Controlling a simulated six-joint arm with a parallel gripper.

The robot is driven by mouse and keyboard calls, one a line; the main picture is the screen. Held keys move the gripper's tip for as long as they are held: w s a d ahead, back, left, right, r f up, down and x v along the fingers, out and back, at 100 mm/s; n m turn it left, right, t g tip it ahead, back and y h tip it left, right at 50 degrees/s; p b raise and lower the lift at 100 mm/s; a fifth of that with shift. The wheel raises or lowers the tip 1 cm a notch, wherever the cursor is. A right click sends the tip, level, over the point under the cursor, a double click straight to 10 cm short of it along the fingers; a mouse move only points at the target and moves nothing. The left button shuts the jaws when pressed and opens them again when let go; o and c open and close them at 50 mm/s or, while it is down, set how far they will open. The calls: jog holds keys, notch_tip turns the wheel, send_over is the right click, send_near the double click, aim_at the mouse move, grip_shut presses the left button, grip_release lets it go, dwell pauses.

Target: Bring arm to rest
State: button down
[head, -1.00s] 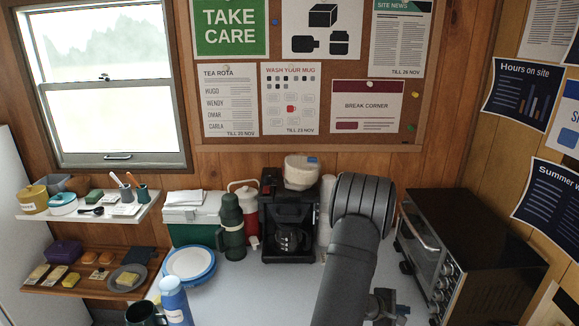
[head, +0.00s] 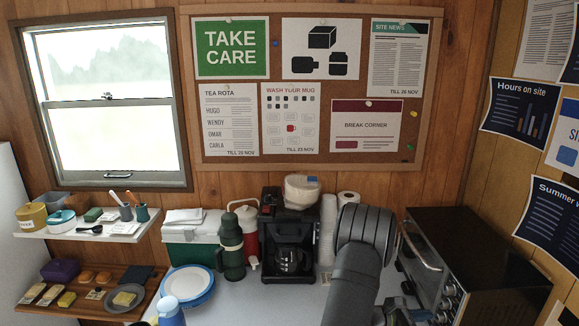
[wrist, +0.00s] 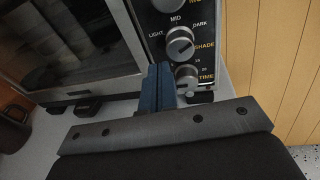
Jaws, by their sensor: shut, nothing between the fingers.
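In the wrist view my gripper (wrist: 160,82) is shut, its two blue-grey fingers side by side with nothing between them. The fingertips show in front of the toaster oven (wrist: 147,60), just left of its TIME knob (wrist: 187,75) and below its SHADE knob (wrist: 180,43). I cannot tell whether they touch the oven. In the head view my dark arm rises at the lower right, left of the oven (head: 470,255); the gripper's fingers are not visible there.
A coffee maker (head: 288,240) stands left of my arm, with paper rolls (head: 328,230) between. A green flask (head: 231,248), a white and blue plate stack (head: 187,287) and a cool box (head: 192,228) stand further left. Two wall shelves (head: 85,228) hold small items. Some bare counter (head: 238,305) shows in front.

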jog(key=shift+d+r+n+g+h, duration=0.2)
jog(key=shift+d+r+n+h, duration=0.1)
jog(key=shift+r+n+h, duration=0.25)
jog(key=shift+d+r+n+g+h, duration=0.25)
jog(key=shift+r+n+h, duration=0.1)
jog(key=shift+n, duration=0.3)
jog(key=a+f+m+y, duration=0.1)
jog(key=a+f, duration=0.1)
jog(key=a, duration=0.2)
jog(key=s+a+f+m+y, duration=0.1)
jog(key=a, duration=0.4)
jog(key=s+a+f+m+g+y, duration=0.1)
jog(key=a+f, duration=0.1)
jog(key=a, duration=0.2)
jog(key=shift+s+a+f+m+y, duration=0.2)
jog(key=shift+a+f+m+y, duration=0.1)
jog(key=shift+a+f, duration=0.05)
jog(key=x, duration=1.3)
jog(key=shift+d+r, duration=0.15)
jog(key=shift+r, duration=0.2)
jog(key=shift+d, duration=0.45)
